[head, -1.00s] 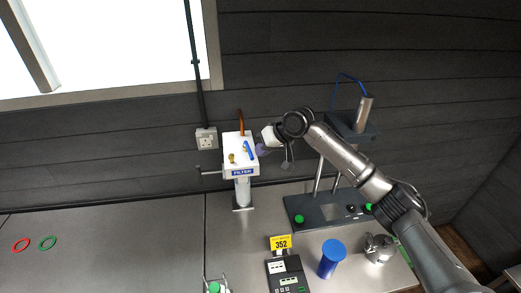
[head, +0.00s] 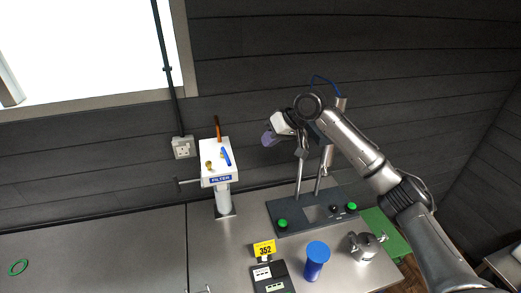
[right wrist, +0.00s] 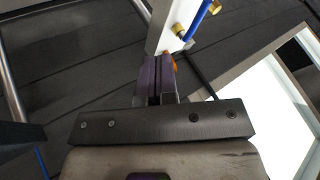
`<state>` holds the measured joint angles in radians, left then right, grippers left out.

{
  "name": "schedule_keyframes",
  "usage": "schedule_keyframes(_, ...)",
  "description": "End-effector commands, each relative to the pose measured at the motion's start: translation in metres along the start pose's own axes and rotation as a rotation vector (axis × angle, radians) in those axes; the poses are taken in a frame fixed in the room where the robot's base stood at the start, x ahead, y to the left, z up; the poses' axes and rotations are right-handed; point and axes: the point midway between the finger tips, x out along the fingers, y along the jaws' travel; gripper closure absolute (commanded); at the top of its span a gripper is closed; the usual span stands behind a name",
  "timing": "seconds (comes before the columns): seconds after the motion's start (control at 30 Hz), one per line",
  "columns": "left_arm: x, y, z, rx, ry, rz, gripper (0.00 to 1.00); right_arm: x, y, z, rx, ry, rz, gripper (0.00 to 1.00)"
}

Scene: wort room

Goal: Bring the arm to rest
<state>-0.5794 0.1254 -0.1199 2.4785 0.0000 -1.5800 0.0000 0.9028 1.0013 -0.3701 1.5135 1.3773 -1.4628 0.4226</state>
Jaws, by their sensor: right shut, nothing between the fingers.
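My right arm reaches in from the right in the head view. Its gripper (head: 269,138) is in the air, right of the white filter unit (head: 216,167) and apart from it. In the right wrist view the two purple fingers (right wrist: 157,77) lie together with nothing between them. Part of the filter unit (right wrist: 170,28), with a blue lever and brass fittings, shows beyond the fingertips there. My left gripper is not in view.
A stand with green buttons (head: 314,212) and two posts is below and right of the gripper. A blue lidded cup (head: 316,262), a metal pot (head: 363,246) and a device marked 352 (head: 270,277) stand on the bench. The left bench (head: 110,250) is mostly clear.

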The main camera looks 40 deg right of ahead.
Motion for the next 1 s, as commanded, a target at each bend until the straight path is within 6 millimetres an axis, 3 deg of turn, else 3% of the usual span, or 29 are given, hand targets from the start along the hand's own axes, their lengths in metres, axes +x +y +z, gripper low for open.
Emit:
schedule_keyframes(0.2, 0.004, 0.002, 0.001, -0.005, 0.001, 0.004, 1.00, -0.013, -0.001, 0.001, -0.001, 0.001, -0.001, 1.00)
schedule_keyframes(0.57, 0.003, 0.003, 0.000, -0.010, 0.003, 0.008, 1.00, -0.015, -0.001, 0.001, -0.075, -0.004, 0.003, 1.00)
schedule_keyframes(0.73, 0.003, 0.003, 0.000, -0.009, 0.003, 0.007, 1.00, -0.023, 0.015, -0.009, -0.287, 0.066, 0.228, 1.00)
schedule_keyframes(0.87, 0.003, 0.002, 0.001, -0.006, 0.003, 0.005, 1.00, -0.046, 0.004, -0.019, -0.477, 0.170, 0.425, 1.00)
schedule_keyframes(1.0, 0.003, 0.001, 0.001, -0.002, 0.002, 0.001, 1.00, -0.062, -0.031, -0.025, -0.637, 0.298, 0.562, 1.00)
